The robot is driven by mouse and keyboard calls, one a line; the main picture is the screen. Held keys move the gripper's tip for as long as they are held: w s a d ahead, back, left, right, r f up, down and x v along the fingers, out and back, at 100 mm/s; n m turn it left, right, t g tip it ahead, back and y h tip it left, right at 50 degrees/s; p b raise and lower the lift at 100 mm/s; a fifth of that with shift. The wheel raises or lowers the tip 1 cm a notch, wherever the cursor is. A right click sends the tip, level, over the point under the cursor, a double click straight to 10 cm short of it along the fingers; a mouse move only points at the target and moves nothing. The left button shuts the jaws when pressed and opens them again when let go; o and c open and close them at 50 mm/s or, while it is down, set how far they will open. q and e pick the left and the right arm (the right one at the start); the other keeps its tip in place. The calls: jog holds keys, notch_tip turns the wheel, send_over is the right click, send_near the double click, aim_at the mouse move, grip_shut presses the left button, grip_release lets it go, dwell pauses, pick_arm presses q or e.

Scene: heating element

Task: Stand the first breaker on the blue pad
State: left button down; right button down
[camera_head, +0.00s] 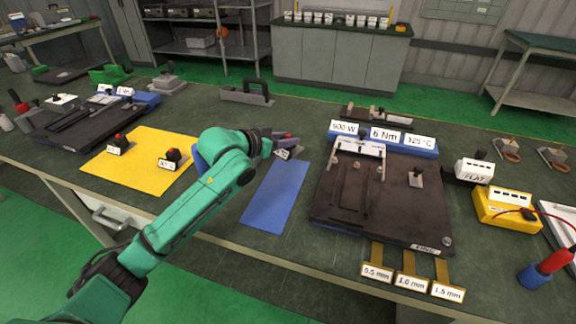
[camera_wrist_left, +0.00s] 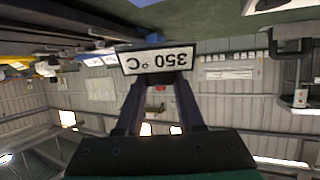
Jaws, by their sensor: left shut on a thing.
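The blue pad (camera_head: 277,195) lies flat on the bench, just right of my left forearm. My left gripper (camera_head: 280,137) is over its far end, reaching roughly level. It is shut on a breaker (camera_head: 289,140), dark with a reddish part, with a white label below. In the left wrist view the gripper (camera_wrist_left: 158,85) has the label (camera_wrist_left: 157,60), reading 350 °C, at its tips; label and room both appear upside down. Whether the breaker touches the pad cannot be told. Two other labelled breakers (camera_head: 118,142) (camera_head: 172,156) stand on the yellow pad (camera_head: 140,172). My right gripper is not in view.
A dark fixture plate (camera_head: 375,200) lies right of the blue pad, with a sign block reading 600 W, 6 Nm and 325 °C (camera_head: 384,137) behind it. A grey handled block (camera_head: 246,94) stands farther back.

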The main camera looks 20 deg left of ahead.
aim_at(286, 173)
pick_arm(q)
notch_tip(286, 173, down, 8)
jog(key=shift+r, duration=0.1)
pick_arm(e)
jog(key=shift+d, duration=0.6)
pick_arm(q)
jog(key=c, duration=0.5)
grip_release()
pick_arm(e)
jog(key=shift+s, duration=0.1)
